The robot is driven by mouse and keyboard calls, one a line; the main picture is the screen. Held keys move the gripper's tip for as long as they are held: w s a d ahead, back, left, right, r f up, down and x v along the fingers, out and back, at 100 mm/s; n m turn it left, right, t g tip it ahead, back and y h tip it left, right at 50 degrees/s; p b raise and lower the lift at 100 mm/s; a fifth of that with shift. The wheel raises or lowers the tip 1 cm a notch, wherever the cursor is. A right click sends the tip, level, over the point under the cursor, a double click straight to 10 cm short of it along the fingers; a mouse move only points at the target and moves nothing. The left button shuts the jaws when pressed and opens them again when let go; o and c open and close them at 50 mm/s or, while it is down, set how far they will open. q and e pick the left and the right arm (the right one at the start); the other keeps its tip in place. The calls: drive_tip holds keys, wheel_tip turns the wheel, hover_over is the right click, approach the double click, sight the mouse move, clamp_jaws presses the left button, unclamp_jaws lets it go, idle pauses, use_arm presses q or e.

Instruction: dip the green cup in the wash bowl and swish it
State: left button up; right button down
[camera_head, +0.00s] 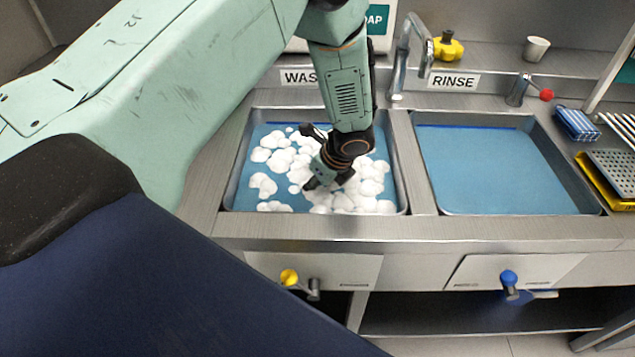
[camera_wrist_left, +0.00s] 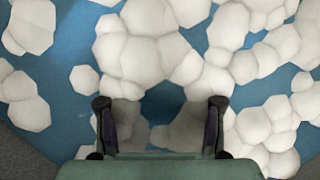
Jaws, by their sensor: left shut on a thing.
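The wash bowl (camera_head: 232,180) is the left sink basin, with blue water and clumps of white foam. My left gripper (camera_head: 328,182) reaches down into it, with its fingertips among the foam. In the left wrist view my left gripper (camera_wrist_left: 160,106) has its two fingers spaced apart, shut on the cup, with foam close around them. The cup's outline and green colour cannot be made out in either view; it is hidden by foam, water and the gripper. My right gripper is not in view.
The rinse basin (camera_head: 505,170) to the right holds clear blue water. A metal faucet (camera_head: 408,55) stands behind the divider.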

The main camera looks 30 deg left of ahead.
use_arm(q)
drive_tip(key=shift+a+f, duration=0.15)
drive_tip(key=shift+f, duration=0.1)
drive_tip(key=shift+r, duration=0.1)
